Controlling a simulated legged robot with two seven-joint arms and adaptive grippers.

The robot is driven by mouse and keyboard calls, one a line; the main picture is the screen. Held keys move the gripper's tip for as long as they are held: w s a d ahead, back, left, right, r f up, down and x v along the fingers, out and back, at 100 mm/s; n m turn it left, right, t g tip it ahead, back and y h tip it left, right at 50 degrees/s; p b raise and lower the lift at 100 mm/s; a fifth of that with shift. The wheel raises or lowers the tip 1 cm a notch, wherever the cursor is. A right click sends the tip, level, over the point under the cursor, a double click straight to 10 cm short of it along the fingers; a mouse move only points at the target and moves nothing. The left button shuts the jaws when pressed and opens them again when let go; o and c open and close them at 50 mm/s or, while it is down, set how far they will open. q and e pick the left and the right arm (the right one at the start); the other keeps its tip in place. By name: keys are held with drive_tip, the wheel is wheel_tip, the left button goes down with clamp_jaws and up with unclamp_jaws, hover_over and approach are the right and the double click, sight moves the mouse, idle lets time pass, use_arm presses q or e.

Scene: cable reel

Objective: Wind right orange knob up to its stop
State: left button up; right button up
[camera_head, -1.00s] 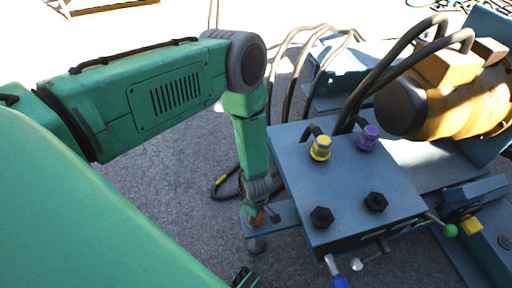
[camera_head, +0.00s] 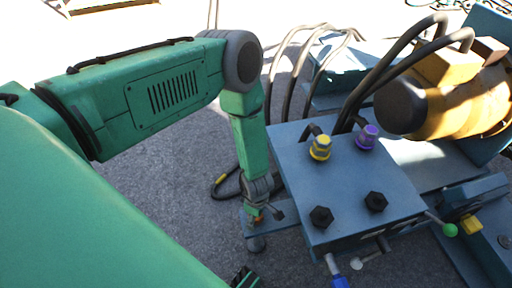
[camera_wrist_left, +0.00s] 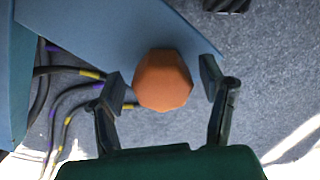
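The orange knob (camera_wrist_left: 163,80) has a faceted face and sits near the middle of the left wrist view. In the head view only a small bit of the orange knob (camera_head: 258,218) shows below my left wrist, at the blue bracket. My left gripper (camera_wrist_left: 164,85) is open, with one finger on each side of the knob and a narrow gap visible on both sides. In the head view my left gripper (camera_head: 262,208) points down at the bracket, its fingers small and partly hidden.
The blue reel frame (camera_head: 340,190) carries a yellow knob (camera_head: 320,148), a purple knob (camera_head: 367,138) and black hex knobs. A green-tipped lever (camera_head: 449,230) and a blue-tipped lever (camera_head: 340,282) stick out at the front. Black hoses (camera_wrist_left: 65,100) lie left of the gripper.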

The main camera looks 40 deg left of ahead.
use_arm(q)
drive_tip(key=shift+a+r, duration=0.1)
drive_tip(key=shift+r, duration=0.05)
drive_tip(key=shift+r, duration=0.35)
wheel_tip(320, 180, up, 11)
drive_tip(key=shift+o, duration=0.3)
